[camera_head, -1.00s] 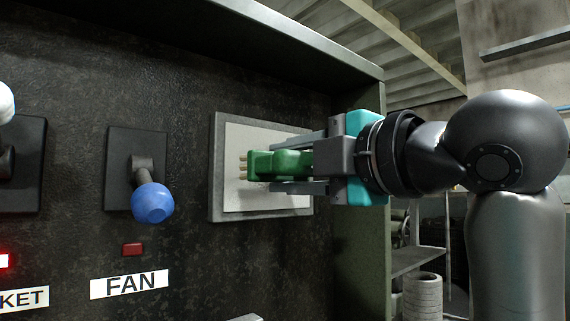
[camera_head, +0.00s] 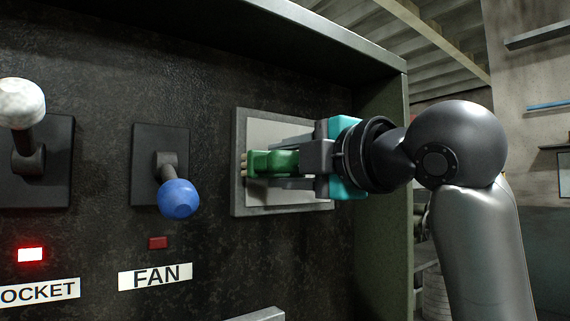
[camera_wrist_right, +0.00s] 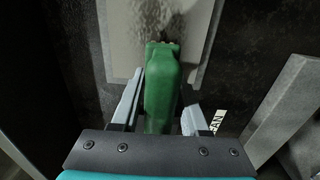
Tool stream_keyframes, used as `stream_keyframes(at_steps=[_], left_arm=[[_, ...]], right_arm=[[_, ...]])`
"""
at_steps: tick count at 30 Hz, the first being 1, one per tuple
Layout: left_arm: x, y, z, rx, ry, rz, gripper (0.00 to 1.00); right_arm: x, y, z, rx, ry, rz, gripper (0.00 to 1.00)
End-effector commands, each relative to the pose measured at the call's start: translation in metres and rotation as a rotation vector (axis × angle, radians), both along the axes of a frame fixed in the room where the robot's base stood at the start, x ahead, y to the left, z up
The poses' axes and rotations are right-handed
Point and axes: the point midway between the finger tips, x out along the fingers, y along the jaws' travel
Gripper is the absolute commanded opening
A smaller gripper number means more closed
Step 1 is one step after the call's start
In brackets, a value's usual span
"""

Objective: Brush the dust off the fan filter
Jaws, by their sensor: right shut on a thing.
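The fan filter (camera_head: 295,203) is a pale grey panel in a darker grey frame on the dark cabinet wall, right of the FAN switch. In the right wrist view the panel (camera_wrist_right: 205,30) shows at the top, with a speckled dusty patch on it. My right gripper (camera_head: 285,162) is shut on a green brush (camera_head: 262,163); its fingers lie either side of the handle, also in the wrist view (camera_wrist_right: 160,90). The short tan bristles lie in front of the panel's left part. I cannot tell whether they touch it. My left gripper is not in view.
A lever with a blue knob (camera_head: 179,199) stands out left of the filter, above a dark red lamp (camera_head: 158,243) and a FAN label (camera_head: 155,276). A white-knobbed lever (camera_head: 21,103) is farther left, above a lit red lamp (camera_head: 30,254). The cabinet's side wall (camera_head: 395,190) bounds the right.

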Motion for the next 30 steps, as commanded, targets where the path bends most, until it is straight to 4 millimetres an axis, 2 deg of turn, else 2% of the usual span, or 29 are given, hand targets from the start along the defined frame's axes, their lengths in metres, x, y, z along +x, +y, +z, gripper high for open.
stream_keyframes(at_steps=[30], left_arm=[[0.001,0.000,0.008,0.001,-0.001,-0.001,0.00]], right_arm=[[0.013,0.009,0.001,0.001,-0.001,0.000,0.00]])
